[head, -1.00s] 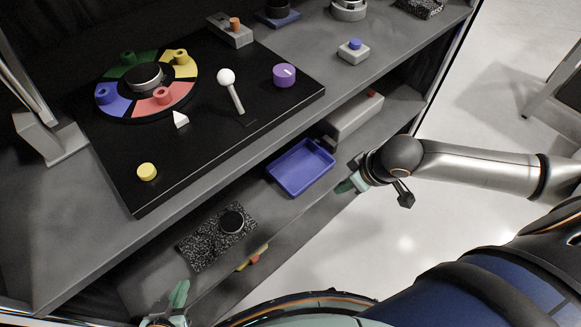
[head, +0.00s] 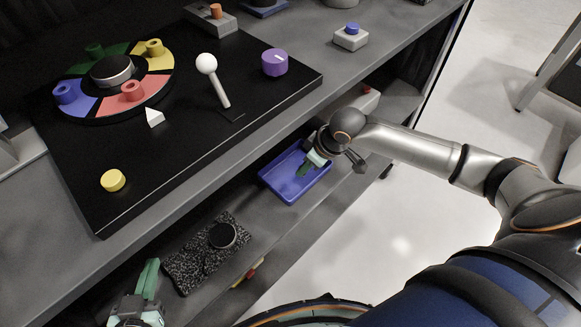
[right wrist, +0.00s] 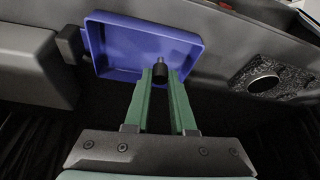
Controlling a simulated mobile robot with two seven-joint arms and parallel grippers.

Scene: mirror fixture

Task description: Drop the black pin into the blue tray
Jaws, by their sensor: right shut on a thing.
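The blue tray (head: 285,189) sits on the lower shelf, and it also fills the upper middle of the right wrist view (right wrist: 112,58). My right gripper (head: 307,166) is over the tray in the head view. In the right wrist view its green fingers (right wrist: 161,78) are shut on the black pin (right wrist: 160,70), which shows dark against the tray between the fingertips. The pin is hidden in the head view. My left gripper (head: 148,280) is at the lower left, near the shelf, seemingly empty; its finger gap is not clear.
A speckled block with a black disc (head: 207,254) lies on the lower shelf left of the tray. The upper shelf's front edge overhangs behind the tray. A black board (head: 180,170) with a colored wheel, white-knobbed lever and purple knob (head: 275,62) is above.

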